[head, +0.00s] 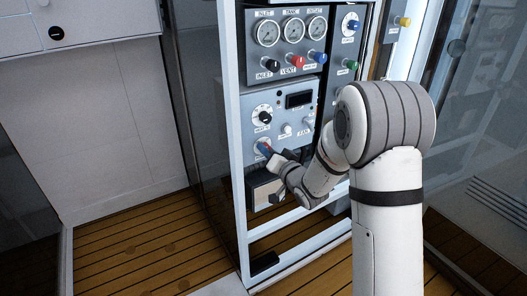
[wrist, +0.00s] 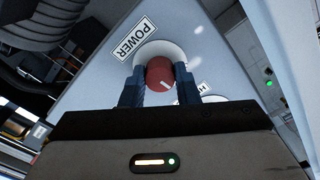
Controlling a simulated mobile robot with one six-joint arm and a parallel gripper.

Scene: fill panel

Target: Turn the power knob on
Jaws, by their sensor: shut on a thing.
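The power knob (wrist: 160,74) is red with a pale pointer line on its face, and a white round plate lies behind it. A "POWER" label (wrist: 135,38) is beside it on the panel. My gripper (wrist: 160,86) has its two dark blue fingers on both sides of the knob, shut on it. In the head view my gripper (head: 268,151) reaches the lower left of the grey control panel (head: 283,98), and its fingers mostly hide the knob there. The pointer's setting against the plate's marks cannot be read.
Above are three gauges (head: 292,30) with black, red and blue valve knobs below them. A white frame post (head: 237,150) stands at left.

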